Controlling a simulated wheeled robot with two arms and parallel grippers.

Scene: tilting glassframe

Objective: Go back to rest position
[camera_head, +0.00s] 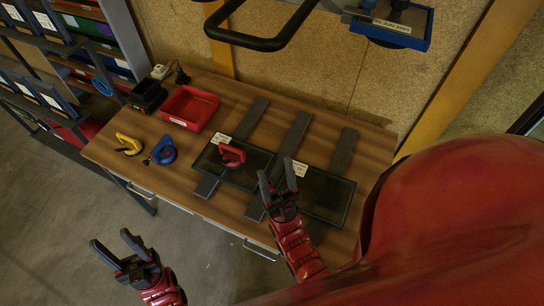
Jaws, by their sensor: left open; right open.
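My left gripper (116,251) is open and empty. It shows over the floor in front of the wooden table (100,151), at the lower left of the head view. My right gripper (277,178) is open with its fingers pointing up in the picture. It appears over the table's front part, between two dark framed panels, and nothing shows between its fingers. A red suction-cup-like tool (232,154) sits on the left dark panel (246,178). The right dark panel (328,197) lies beside it and carries no tool. My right forearm hides part of the table's front edge.
Grey bars (343,150) lie under the panels. A yellow tool (128,144), a blue tool (162,150), a red bin (190,108) and a black bin (147,96) stand on the table's left. A shelf (75,62) stands far left. A dark handle (245,42) hangs above the back.

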